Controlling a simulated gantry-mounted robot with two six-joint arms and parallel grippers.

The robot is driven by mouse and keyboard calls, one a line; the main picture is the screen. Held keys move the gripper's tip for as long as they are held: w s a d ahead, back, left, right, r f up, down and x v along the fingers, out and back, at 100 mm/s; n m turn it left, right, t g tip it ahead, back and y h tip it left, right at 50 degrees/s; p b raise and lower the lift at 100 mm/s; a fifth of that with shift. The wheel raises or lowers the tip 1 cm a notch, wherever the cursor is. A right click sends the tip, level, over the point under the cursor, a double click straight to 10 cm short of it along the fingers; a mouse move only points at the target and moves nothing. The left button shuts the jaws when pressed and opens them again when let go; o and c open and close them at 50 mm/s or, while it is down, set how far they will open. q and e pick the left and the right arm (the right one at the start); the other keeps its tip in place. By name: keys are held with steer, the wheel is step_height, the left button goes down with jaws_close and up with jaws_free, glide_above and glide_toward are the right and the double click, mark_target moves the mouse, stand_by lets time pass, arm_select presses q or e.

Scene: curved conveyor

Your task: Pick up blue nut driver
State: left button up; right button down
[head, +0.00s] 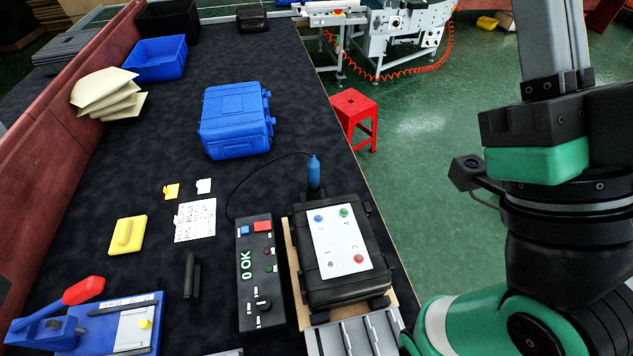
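The blue nut driver (314,170) stands upright in the head view, behind the black case and right of the table's middle. Its blue upper part shows above a dark lower part, and a thin black cable runs from it to the left. My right arm (540,220) is at the right edge, over the green floor and well apart from the nut driver. The end of its gripper (553,50) runs out of the top of the picture, so its opening cannot be judged. My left gripper is not in view.
A black case (349,285) with a white button panel is in front of the driver. A control box (260,270) reading "0 OK" is to its left. A blue case (235,118) stands behind. A blue fixture (85,331) with a red handle is front left. A red stool (354,113) is on the floor.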

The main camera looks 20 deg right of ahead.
stand_by(0.4)
steer(key=shift+c, duration=1.5)
jaws_free()
